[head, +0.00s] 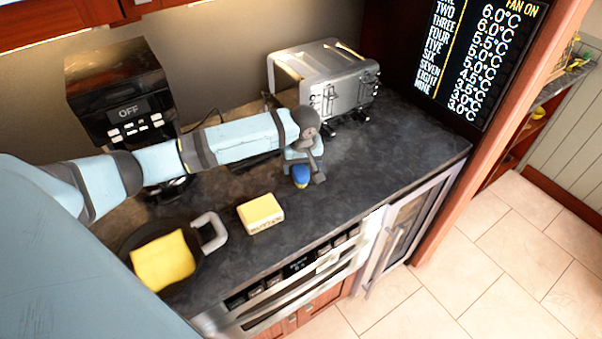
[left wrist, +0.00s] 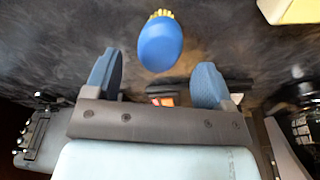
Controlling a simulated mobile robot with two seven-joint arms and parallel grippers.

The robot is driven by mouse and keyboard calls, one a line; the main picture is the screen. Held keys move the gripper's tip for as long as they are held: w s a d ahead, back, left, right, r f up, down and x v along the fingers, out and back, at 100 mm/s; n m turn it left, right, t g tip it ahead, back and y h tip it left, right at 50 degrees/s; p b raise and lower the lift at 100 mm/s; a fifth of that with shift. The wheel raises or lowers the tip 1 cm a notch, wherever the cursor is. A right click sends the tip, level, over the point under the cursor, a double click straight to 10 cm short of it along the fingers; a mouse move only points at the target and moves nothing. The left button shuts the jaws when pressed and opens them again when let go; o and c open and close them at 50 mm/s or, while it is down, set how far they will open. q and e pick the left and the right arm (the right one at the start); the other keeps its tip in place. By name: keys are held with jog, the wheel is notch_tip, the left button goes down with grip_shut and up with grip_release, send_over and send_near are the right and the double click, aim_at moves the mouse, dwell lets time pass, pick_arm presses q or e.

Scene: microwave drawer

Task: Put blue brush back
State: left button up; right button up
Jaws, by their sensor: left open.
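The blue brush (head: 301,176) lies on the dark countertop near the middle of the head view, just in front of my left gripper (head: 305,165). In the left wrist view the brush (left wrist: 160,43) shows as a rounded blue back with yellow bristles at its top end. It sits just beyond the two blue fingertips, roughly centred between them and apart from both. My left gripper (left wrist: 157,80) is open with nothing between its fingers. My right gripper does not show in either view.
A toaster (head: 323,80) and a coffee machine (head: 118,95) stand at the back. Bare counter lies right of the brush.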

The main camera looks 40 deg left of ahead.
aim_at(302, 176)
pick_arm(q)
notch_tip(302, 176, up, 7)
jog(key=shift+s+d, duration=0.35)
jog(key=shift+d, duration=0.05)
jog(key=shift+f, duration=0.2)
